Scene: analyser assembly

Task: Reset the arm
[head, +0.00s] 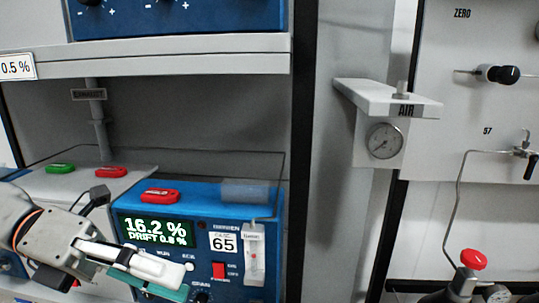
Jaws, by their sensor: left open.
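My left gripper (150,272) comes in from the lower left in the head view. It is open and nothing shows between its fingers. Its fingertips are in front of the lower left face of the blue analyser (205,285), hiding part of its panel. I cannot tell whether they touch it. The analyser's green display (158,232) reads 16.2 % and DRIFT 0.8 %. A label with 65, a red switch and a small flow tube (254,255) show on its front. My right gripper is not in view.
A red clip-like piece (160,195) lies on the analyser. A green piece (60,168) and another red piece (110,172) lie on the grey surface at left. A shelf (170,62) overhangs. An AIR bracket with a gauge (384,140) and a red-knobbed valve (473,259) stand at right.

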